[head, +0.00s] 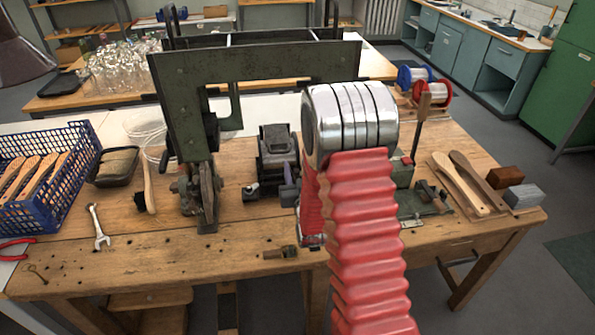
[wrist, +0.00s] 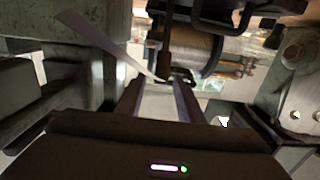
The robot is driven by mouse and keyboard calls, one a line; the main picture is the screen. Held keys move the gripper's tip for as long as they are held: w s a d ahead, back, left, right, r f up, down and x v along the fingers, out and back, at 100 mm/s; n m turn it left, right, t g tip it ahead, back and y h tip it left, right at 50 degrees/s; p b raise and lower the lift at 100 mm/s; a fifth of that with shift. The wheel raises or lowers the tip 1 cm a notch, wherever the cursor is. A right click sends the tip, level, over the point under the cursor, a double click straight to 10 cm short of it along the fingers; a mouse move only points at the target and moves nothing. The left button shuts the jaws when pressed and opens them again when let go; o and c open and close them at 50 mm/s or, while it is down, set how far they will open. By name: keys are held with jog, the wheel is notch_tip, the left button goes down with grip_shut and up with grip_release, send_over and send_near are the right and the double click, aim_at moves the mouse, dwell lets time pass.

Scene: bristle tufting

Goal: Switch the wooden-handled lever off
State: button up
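The wooden-handled lever (head: 424,105) stands nearly upright, leaning slightly right, at the right side of the bench in the head view. Its brown grip is on top of a dark rod, and its foot is by a green machine base (head: 402,176). My gripper is hidden behind my red-sleeved arm in the head view. In the wrist view the two fingers of my gripper (wrist: 158,84) are apart with a gap between them. A dark upright rod (wrist: 166,50) shows just beyond the fingertips; I cannot tell whether it is the lever. I see nothing clearly held.
A tall green press frame (head: 200,100) stands left of my arm. Wire spools (head: 437,90) are behind the lever. Wooden brush handles (head: 458,185) and small blocks (head: 523,196) lie to its right. A blue crate (head: 83,165) and a wrench (head: 97,228) are at the left.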

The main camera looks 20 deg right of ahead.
jog(key=shift+r, duration=4.5)
jog(key=s+f+g, duration=0.1)
jog(key=f, duration=0.2)
jog(key=s+f+g+y, duration=0.1)
jog(key=f+g, duration=0.1)
jog(key=f, duration=0.2)
jog(key=s+a+f+g, duration=0.1)
jog(key=f, duration=0.2)
jog(key=shift+s+f+g, duration=0.2)
jog(key=shift+f+g, duration=0.05)
jog(key=shift+g, duration=0.15)
jog(key=s+a+r+n+g+y, duration=0.1)
jog(key=s+a+g, duration=0.3)
jog(key=s, duration=0.4)
jog(key=s+a+g+y, duration=0.2)
jog(key=s+a+g, duration=0.1)
jog(key=s, duration=0.5)
jog(key=s+a+r+n, duration=0.1)
jog(key=s+a+r, duration=0.3)
jog(key=s+r, duration=0.3)
jog(key=s+a+r+n, duration=0.1)
jog(key=s+a+r, duration=0.3)
jog(key=s+r, duration=0.4)
jog(key=shift+s+r+y, duration=0.3)
jog(key=shift+r, duration=0.35)
jog(key=shift+s, duration=0.1)
jog(key=shift+c, duration=0.4)
